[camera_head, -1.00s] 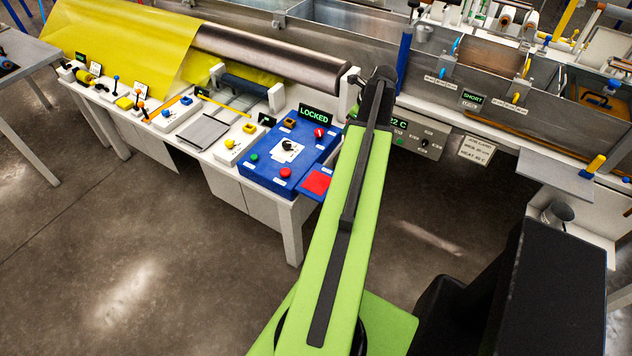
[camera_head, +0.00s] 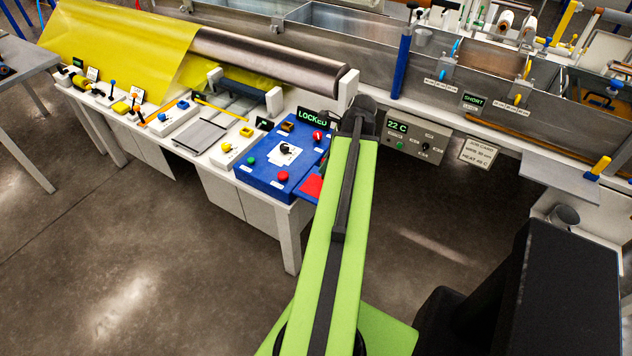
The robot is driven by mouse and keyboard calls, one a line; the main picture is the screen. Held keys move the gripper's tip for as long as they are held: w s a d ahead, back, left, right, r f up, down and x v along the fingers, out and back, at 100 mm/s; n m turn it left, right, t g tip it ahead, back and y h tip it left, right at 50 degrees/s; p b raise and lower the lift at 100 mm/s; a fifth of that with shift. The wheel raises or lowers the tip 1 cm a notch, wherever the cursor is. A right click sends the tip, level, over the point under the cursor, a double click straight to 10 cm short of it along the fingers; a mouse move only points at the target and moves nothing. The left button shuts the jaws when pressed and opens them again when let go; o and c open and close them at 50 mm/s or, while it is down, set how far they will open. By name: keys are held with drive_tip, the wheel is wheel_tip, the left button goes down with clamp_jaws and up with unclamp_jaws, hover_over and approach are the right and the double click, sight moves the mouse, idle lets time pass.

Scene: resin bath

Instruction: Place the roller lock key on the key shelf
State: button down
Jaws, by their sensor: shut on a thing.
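My arm reaches forward over the front right corner of the blue lock box (camera_head: 262,176). Its dark end joint hides what lies beyond, and I cannot make out my gripper's fingers or anything held in them. The box carries a black knob (camera_head: 287,148) on a white plate, several coloured buttons and a display (camera_head: 312,118) reading LOCKED. A small blue ledge with a red pad (camera_head: 311,186) juts from the box's right side, partly covered by my arm. No label shows whether it is the key shelf. I cannot identify the roller lock key.
A metal roller (camera_head: 270,62) with yellow film lies behind the box. Right of my arm are a control panel (camera_head: 417,139) reading 22 C, a job card (camera_head: 477,153) and a grey shelf (camera_head: 556,180) with a yellow-handled item (camera_head: 599,166). The floor in front is clear.

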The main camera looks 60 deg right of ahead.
drive_tip(key=w+f+b, duration=0.1)
drive_tip(key=f+b, duration=0.1)
drive_tip(key=w+f+b, duration=0.1)
drive_tip(key=f, duration=0.1)
drive_tip(key=w+f+b, duration=0.1)
drive_tip(key=f+b, duration=0.1)
drive_tip(key=shift+w+d+f+b, duration=0.3)
drive_tip(key=shift+w+f, duration=0.05)
drive_tip(key=shift+w, duration=0.05)
drive_tip(key=shift+r, duration=0.2)
drive_tip(key=shift+f, duration=0.15)
drive_tip(key=c, duration=1.5)
unclamp_jaws()
drive_tip(key=shift+o, duration=0.2)
